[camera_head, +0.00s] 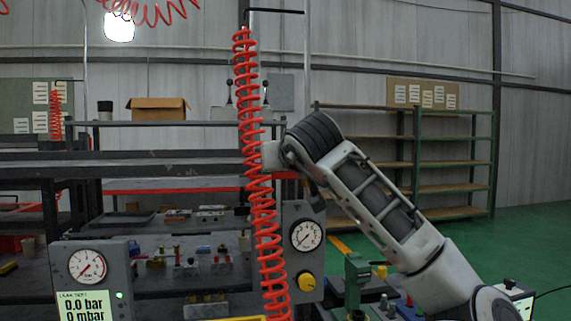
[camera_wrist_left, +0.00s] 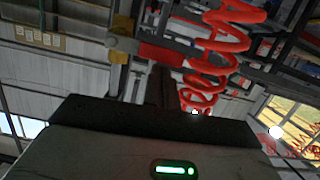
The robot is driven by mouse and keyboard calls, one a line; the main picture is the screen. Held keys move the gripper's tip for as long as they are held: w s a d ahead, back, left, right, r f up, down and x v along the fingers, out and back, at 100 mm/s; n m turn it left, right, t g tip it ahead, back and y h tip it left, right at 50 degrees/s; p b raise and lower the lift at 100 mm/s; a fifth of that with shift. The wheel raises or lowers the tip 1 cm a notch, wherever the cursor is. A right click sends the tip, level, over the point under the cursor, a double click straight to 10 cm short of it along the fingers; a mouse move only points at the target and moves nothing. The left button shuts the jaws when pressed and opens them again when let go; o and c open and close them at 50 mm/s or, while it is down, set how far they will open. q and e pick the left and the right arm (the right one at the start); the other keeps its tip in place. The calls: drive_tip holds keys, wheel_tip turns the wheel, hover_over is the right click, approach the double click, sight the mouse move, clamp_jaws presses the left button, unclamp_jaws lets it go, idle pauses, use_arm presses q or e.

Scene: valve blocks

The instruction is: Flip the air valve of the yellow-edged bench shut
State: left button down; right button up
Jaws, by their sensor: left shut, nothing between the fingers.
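In the left wrist view, the air valve shows as a yellow brass body (camera_wrist_left: 121,40) on a pipe, with a red lever (camera_wrist_left: 160,55) pointing right from it. My left gripper (camera_wrist_left: 161,72) is shut and empty, its dark fingers just below the lever. I cannot tell whether they touch it. A red coiled hose (camera_wrist_left: 225,42) is close by on the right. In the head view this hose (camera_head: 262,200) hangs down the middle, and I cannot make out the valve or my left gripper. A yellow edge (camera_head: 240,318) shows at the bottom. My right gripper is not in view.
A pale arm of mine crosses from the lower right to the hose. A gauge panel (camera_head: 318,235) with a yellow knob stands behind the hose. A display unit (camera_head: 92,280) is at lower left. Shelving (camera_head: 450,165) stands at the back right, with green floor (camera_head: 535,235) clear beside it.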

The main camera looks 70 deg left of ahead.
use_arm(q)
drive_tip(key=d+r+p, duration=0.2)
drive_tip(key=d+r, duration=0.4)
drive_tip(key=d, duration=0.3)
drive_tip(key=shift+s+d+r, duration=0.2)
drive_tip(key=shift+s+d, duration=0.15)
drive_tip(key=shift+s, duration=0.05)
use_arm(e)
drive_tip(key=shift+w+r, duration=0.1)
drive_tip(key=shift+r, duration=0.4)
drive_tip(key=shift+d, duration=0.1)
